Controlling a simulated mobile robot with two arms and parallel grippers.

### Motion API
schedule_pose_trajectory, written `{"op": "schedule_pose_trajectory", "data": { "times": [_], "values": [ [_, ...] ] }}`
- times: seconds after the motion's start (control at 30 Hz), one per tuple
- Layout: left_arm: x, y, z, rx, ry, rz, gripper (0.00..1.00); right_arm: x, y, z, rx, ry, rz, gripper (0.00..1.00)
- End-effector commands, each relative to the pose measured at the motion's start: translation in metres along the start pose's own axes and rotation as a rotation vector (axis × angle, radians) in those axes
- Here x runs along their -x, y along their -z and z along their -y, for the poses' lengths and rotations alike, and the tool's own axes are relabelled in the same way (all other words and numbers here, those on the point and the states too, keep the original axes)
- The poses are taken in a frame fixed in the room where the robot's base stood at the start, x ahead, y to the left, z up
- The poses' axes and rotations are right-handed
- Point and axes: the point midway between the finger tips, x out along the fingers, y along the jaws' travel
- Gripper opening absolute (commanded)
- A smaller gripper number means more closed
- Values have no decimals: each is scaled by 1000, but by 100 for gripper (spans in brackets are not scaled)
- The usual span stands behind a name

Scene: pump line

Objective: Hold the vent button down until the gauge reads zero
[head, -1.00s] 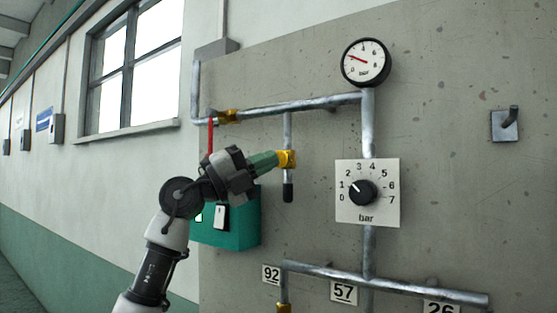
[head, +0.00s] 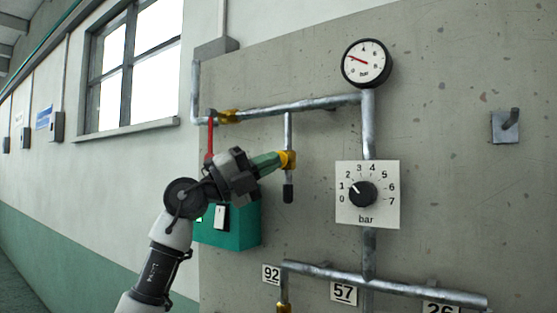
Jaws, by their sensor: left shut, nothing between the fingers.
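The gauge (head: 366,63) is a round white dial with a black rim on top of the vertical pipe. Its red needle points to the upper left, at a low reading above zero. My left gripper (head: 277,162) is shut, with its green fingers pointing right at the brass fitting (head: 290,160) on the short drop pipe. The fingertips are at the fitting's left side and overlap it in view; I cannot tell whether they press on it. No separate vent button shows; the fingers may hide it. My right gripper is out of view.
A square plate with a black knob (head: 362,194), marked 0 to 7 bar, is below the gauge. A red lever (head: 210,138) and a green box (head: 240,228) are close to my left arm. A hook (head: 507,124) is at right. Pipes with number tags run below.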

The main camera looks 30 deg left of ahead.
Motion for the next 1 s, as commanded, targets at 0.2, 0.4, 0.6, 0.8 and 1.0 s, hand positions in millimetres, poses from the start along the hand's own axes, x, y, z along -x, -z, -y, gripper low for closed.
{"op": "schedule_pose_trajectory", "data": {
  "times": [0.2,0.4,0.6,0.8,1.0],
  "values": [
    [-1,-1,0,1,0,0,0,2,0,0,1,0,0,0],
    [-3,-2,-2,1,0,0,0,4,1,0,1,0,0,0],
    [-5,-4,-3,0,0,0,0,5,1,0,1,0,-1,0],
    [-6,-5,-4,1,1,0,0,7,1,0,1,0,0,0],
    [-8,-6,-5,1,0,0,0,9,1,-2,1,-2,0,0]
  ]
}}
